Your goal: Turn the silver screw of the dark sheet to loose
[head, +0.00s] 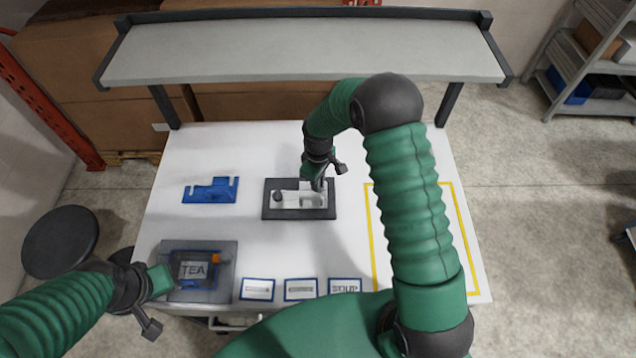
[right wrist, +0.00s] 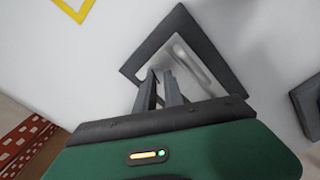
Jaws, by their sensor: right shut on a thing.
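The dark sheet (head: 290,214) lies near the middle of the white table, a dark border around a pale inner area. Its border also shows in the right wrist view (right wrist: 212,45). My right gripper (head: 318,184) reaches down over the right part of the sheet. In the right wrist view its fingers (right wrist: 162,76) are close together at the pale area's edge. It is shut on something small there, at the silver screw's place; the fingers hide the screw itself. My left gripper (head: 160,280) is beside the TEA block at the left front; its jaw opening is unclear.
A blue bracket (head: 210,190) lies left of the sheet. The dark TEA block (head: 193,269) sits on a grey plate (head: 170,252). Several blue-edged labels line the front, including SOUP (head: 345,286). A yellow outline (head: 462,240) marks the right side. A grey shelf (head: 300,50) spans the back.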

